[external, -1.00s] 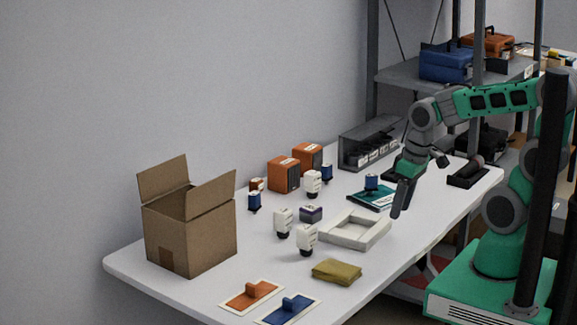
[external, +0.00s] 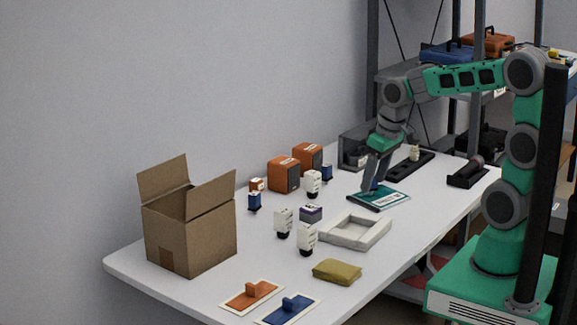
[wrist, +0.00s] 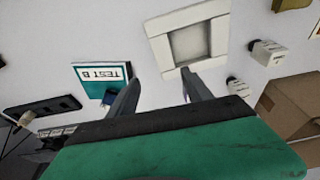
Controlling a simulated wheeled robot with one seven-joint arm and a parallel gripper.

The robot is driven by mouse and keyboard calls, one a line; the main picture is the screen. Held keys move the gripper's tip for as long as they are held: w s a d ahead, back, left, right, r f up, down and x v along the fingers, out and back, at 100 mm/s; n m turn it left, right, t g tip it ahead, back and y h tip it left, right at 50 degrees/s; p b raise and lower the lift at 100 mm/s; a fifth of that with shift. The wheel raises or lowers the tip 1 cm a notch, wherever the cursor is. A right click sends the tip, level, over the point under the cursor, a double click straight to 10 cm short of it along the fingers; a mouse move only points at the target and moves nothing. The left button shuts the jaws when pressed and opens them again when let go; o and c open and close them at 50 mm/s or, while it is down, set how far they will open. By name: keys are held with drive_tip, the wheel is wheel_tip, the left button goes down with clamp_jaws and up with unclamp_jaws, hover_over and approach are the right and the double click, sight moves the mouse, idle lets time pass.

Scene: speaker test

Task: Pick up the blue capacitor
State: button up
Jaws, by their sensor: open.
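A blue capacitor (external: 374,185) stands on the teal and white TEST B card (external: 390,198), partly hidden by my fingers in the external view. My gripper (external: 371,187) is open and low over the card. In the wrist view, my gripper (wrist: 162,77) shows its two fingers apart with bare table between them. There the blue capacitor (wrist: 107,98) is just left of the left finger, partly covered by it, and not between the fingers. Two other blue capacitors stand on the table, one near the box (external: 254,201) and one by the orange speakers (external: 327,172).
A pale square tray (external: 345,240) lies in front of the card. White bulb-like items (external: 307,240) and orange speakers (external: 284,175) stand to the left. A cardboard box (external: 205,235) is at far left. A black strip holder (external: 405,168) lies behind my gripper.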

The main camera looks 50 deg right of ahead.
drive_tip(key=w+d+p, duration=0.1)
drive_tip(key=w+d, duration=0.6)
drive_tip(key=w, duration=0.6)
drive_tip(key=t, duration=0.2)
hover_over(329, 165)
drive_tip(key=s, duration=0.3)
wheel_tip(329, 165, down, 2)
drive_tip(key=x, duration=0.5)
drive_tip(key=p+x, duration=0.1)
drive_tip(key=x, duration=0.2)
drive_tip(key=shift+w+d, duration=0.1)
drive_tip(key=shift+w, duration=0.2)
drive_tip(key=shift+c, duration=0.5)
drive_tip(key=shift+r, duration=0.1)
clamp_jaws()
